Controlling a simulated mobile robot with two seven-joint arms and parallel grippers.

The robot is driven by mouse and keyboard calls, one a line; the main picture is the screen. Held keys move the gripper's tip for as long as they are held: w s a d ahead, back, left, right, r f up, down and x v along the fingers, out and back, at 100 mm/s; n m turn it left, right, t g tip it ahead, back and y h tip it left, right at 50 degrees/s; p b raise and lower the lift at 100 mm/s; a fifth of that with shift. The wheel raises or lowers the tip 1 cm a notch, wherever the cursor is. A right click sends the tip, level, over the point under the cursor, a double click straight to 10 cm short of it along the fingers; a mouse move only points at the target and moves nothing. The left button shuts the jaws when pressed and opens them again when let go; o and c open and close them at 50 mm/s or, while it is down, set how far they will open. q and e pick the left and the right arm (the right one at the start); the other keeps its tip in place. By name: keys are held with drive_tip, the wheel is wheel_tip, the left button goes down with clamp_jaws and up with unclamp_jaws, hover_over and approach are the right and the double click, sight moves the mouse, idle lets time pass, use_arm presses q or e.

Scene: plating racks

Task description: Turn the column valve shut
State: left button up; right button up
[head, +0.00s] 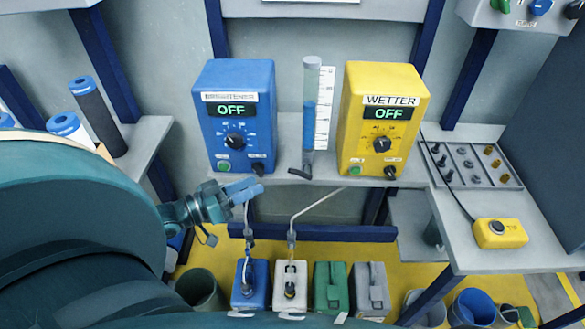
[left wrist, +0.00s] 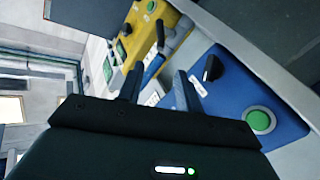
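The clear column (head: 310,110) with blue liquid and a white scale stands between the blue and yellow boxes. Its valve (head: 300,173) is at the foot, with a dark lever reaching out to the left, roughly crosswise to the column. My left gripper (head: 258,188) is in front of the blue box's lower right corner, left of the lever and apart from it. The left wrist view shows its two fingers (left wrist: 158,88) spread with nothing between them. My right gripper is not in view.
The blue box (head: 238,125) and yellow WETTER box (head: 385,125) flank the column; both displays read OFF. Below hang thin hoses above several canisters (head: 290,285). A side shelf (head: 480,245) at right holds a yellow button box (head: 500,233).

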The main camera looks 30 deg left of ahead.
sight(289, 169)
use_arm(q)
drive_tip(key=x, duration=1)
drive_tip(key=shift+w+d, duration=0.2)
drive_tip(key=shift+w, duration=0.15)
clamp_jaws()
